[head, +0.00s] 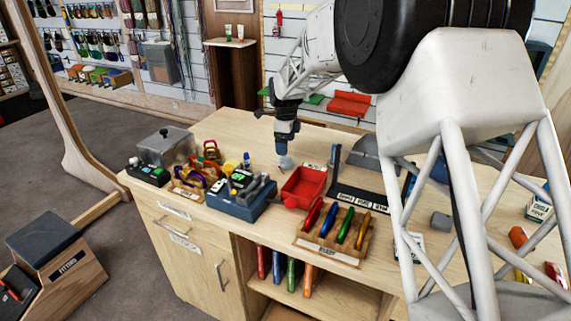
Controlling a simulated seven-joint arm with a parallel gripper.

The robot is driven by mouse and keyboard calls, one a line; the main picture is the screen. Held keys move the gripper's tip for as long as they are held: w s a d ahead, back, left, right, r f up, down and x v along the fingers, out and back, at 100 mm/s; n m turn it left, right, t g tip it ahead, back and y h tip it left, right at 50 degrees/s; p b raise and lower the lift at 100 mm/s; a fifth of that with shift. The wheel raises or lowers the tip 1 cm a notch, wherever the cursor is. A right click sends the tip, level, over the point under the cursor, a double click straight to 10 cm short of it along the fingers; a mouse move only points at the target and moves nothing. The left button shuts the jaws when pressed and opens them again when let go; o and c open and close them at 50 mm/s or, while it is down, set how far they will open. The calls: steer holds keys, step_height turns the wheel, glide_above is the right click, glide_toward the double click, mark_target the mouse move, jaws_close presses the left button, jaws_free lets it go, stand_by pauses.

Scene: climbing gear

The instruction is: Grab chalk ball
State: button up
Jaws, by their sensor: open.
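A small pale blue-grey ball (286,162), which looks like the chalk ball, is on the wooden counter (225,128) near its middle. My gripper (287,150) points down just above the ball, its tips very near the ball's top. The gripper is open. The fingers are small and dark here, so I cannot tell whether they touch the ball or reach around it.
A red bin (303,187) stands right of the ball. A blue tool box (240,197) is at front left, with a clear lidded box (166,147) farther left. A wooden rack (333,238) with several coloured carabiners is in front. The counter behind the ball is mostly clear.

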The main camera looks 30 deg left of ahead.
mark_target(285, 158)
steer(key=shift+f, duration=1.3)
steer(key=shift+f, duration=2.6)
steer(key=c, duration=1)
